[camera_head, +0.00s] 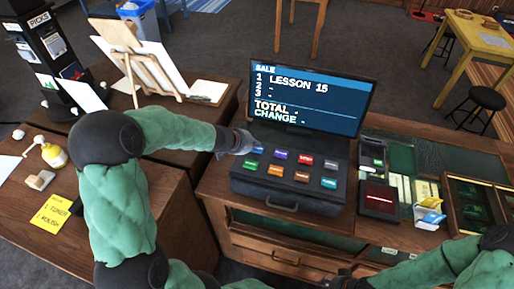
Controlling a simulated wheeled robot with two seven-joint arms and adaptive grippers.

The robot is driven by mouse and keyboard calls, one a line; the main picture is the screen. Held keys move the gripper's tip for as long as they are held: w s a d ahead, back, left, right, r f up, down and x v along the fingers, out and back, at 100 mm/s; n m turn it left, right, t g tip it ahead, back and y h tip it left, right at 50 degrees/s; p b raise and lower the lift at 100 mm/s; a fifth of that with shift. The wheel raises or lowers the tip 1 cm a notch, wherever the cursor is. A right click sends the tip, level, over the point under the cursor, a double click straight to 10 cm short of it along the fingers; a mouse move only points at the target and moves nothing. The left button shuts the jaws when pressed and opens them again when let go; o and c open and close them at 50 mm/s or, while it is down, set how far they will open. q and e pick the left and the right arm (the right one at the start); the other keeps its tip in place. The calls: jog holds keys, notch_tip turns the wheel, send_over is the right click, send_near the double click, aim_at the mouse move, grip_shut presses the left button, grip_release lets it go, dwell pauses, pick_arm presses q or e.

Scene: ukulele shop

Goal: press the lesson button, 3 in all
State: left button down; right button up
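The dark cash register (290,205) stands on the wooden counter with two rows of coloured keys. Their labels are too small to read, so I cannot tell which one is the lesson button. Its screen (310,97) reads SALE, with "LESSON 15" on line 1 and dashes on lines 2 and 3, TOTAL and CHANGE. My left gripper (247,144) looks shut and is at the blue key (258,151) at the back left of the keys, partly covering it. I cannot tell whether it touches. My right gripper (345,281) is low at the bottom edge, its fingers unclear.
A small card terminal (373,152) and a dark box with a red line (380,200) stand right of the register. Further right is an open wooden case (473,205). A wooden stand (140,65) is behind left, and a yellow note (52,212) lies on the left counter.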

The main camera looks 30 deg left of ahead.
pick_arm(q)
jog(key=shift+f, duration=0.15)
dwell(0.4)
jog(key=shift+r+p, duration=0.9)
jog(key=shift+p, duration=0.2)
notch_tip(320, 180, up, 5)
jog(key=p, duration=0.5)
jog(key=shift+p, duration=0.4)
dwell(1.3)
